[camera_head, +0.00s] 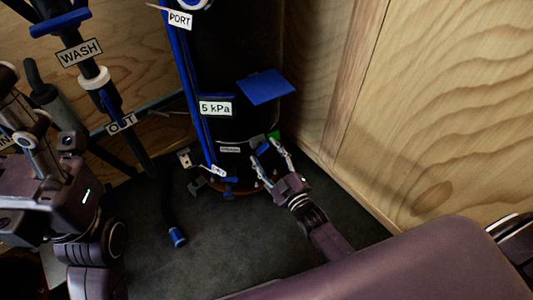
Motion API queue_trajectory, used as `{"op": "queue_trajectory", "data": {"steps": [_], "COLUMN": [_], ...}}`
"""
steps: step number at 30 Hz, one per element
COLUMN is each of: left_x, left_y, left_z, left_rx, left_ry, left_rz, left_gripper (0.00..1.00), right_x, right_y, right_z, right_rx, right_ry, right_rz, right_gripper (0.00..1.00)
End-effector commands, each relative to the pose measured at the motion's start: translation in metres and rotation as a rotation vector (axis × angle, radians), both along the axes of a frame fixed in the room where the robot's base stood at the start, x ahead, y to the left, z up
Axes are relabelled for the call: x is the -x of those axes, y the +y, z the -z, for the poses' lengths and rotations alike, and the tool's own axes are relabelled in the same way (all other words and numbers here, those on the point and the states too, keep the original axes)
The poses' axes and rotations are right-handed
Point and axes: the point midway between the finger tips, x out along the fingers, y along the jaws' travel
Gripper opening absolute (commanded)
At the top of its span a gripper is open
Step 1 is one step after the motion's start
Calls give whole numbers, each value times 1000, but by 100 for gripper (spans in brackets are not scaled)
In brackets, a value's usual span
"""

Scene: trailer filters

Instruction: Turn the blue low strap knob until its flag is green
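The blue low strap knob (264,149) is small and sits low on the front of the dark cylinder, near its base. A small green flag (274,135) shows just above and to the right of it. My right gripper (267,151) reaches in from the lower right. Its two fingers are apart, one on each side of the knob; contact cannot be made out. My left gripper (40,140) is at the far left, away from the knob, among dark hoses; its fingertips are hard to make out.
The dark cylinder (238,125) carries a 5 kPa label (215,108) and a blue plate (265,87) sticking out. Blue straps run down its left side. Wooden walls (440,110) close in at the right. A hose with a blue end (177,237) hangs over the grey floor (225,245).

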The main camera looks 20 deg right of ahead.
Motion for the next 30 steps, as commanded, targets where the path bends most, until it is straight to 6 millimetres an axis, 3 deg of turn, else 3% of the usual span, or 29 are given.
{"op": "queue_trajectory", "data": {"steps": [11, 24, 30], "left_x": [0, 0, 0], "left_y": [0, 0, 0], "left_z": [0, 0, 0], "left_rx": [-1, 0, 0], "left_ry": [2, 1, 0], "left_rz": [-1, -1, -1], "left_gripper": [55, 55, 55], "right_x": [7, 86, 111], "right_y": [-2, -15, -20], "right_z": [1, 2, 0], "right_rx": [0, 1, -1], "right_ry": [2, 4, 2], "right_rz": [1, 1, 1], "right_gripper": [55, 55, 55]}}
